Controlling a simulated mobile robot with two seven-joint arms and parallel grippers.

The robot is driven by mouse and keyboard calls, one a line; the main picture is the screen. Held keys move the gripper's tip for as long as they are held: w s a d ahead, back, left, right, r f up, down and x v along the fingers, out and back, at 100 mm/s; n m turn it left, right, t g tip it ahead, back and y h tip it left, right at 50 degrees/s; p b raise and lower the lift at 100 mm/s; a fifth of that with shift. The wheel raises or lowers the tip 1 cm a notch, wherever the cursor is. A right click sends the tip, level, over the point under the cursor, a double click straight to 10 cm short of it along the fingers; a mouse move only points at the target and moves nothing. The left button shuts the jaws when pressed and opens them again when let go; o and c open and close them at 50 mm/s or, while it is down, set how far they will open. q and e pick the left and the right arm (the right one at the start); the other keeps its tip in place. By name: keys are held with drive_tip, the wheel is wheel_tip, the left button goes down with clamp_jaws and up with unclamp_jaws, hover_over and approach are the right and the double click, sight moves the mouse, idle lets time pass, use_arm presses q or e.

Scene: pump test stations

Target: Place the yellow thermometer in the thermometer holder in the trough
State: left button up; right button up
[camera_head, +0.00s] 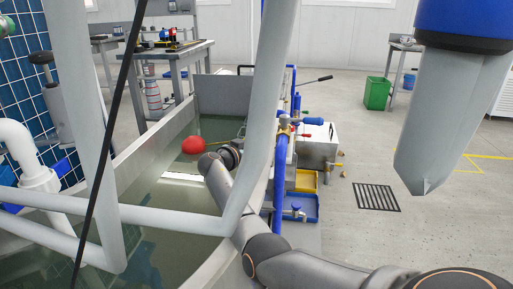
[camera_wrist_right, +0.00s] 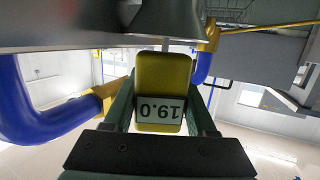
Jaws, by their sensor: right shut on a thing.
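The yellow thermometer (camera_wrist_right: 163,72) is in the right wrist view, with its display reading 19.0 upside down. My right gripper (camera_wrist_right: 163,88) is shut on it, one green finger on each side. A grey flared part (camera_wrist_right: 166,20) lies just beyond the thermometer's far end; I cannot tell whether it is the holder or whether they touch. In the head view my right arm reaches over the trough (camera_head: 222,92), which holds greenish water. Its gripper and the thermometer cannot be made out there, near the grey pipe. My left gripper is not in view.
Grey pipes (camera_head: 262,120) cross in front of the trough. A red float (camera_head: 193,145) is in the trough. Blue piping with valves (camera_head: 283,150) runs along its right side. Yellow and blue bins (camera_head: 303,206) stand beside it. Open floor lies to the right.

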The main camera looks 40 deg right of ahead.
drive_tip(key=shift+f, duration=0.1)
drive_tip(key=shift+f, duration=0.1)
drive_tip(key=o, duration=1.4)
drive_tip(key=shift+r, duration=0.25)
